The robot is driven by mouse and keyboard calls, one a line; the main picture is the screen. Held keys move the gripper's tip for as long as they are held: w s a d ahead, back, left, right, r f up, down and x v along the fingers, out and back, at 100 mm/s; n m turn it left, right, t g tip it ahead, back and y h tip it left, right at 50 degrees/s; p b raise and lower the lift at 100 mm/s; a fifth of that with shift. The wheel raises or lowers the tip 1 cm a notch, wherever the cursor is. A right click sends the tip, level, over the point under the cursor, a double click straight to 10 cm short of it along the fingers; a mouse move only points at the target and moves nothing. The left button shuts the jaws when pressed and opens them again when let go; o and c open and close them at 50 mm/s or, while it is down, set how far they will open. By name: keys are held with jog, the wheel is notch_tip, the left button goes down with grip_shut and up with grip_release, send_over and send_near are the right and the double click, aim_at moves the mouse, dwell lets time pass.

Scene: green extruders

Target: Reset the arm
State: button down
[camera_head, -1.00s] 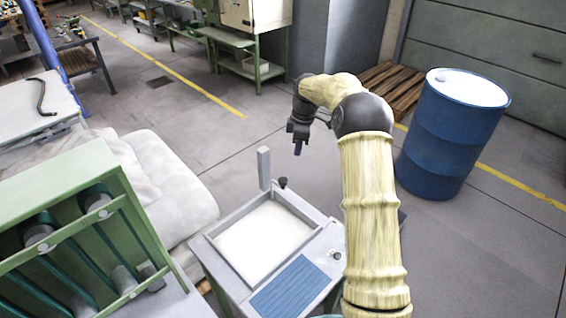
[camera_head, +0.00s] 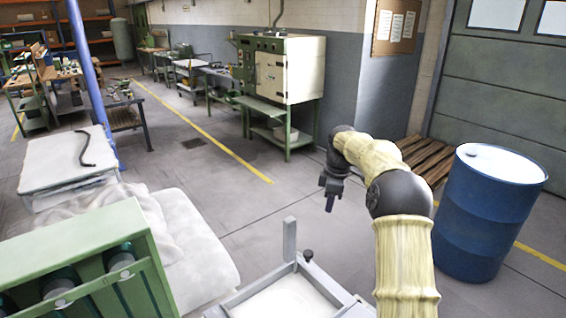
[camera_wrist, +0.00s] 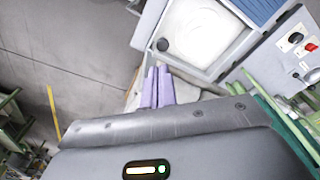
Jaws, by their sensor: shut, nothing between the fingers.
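My gripper (camera_head: 329,203) hangs at the end of my bent arm, above the floor behind the tray stand. Its fingers are together with nothing between them. In the wrist view, my gripper (camera_wrist: 157,72) shows as purple fingers side by side, pointing toward the stand. My arm has a cream cover and dark joints and reaches up from the lower right of the head view.
A grey stand with a white tray (camera_head: 245,294) and an upright post (camera_head: 289,239) is below my gripper. A blue drum (camera_head: 488,215) stands right of my arm. A green machine (camera_head: 88,268) is at lower left. Open floor (camera_head: 260,220) lies between.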

jog(key=s+a+f+m+t, duration=0.1)
jog(key=s+m, duration=0.6)
jog(key=s, duration=0.9)
jog(key=s+a+f+m+t+h, duration=0.1)
jog(key=s+f+m, duration=0.3)
jog(key=s, duration=1.3)
jog(key=a+m, duration=0.1)
jog(key=m, duration=0.3)
jog(key=shift+s+a+f, duration=0.15)
jog(key=shift+a, duration=0.2)
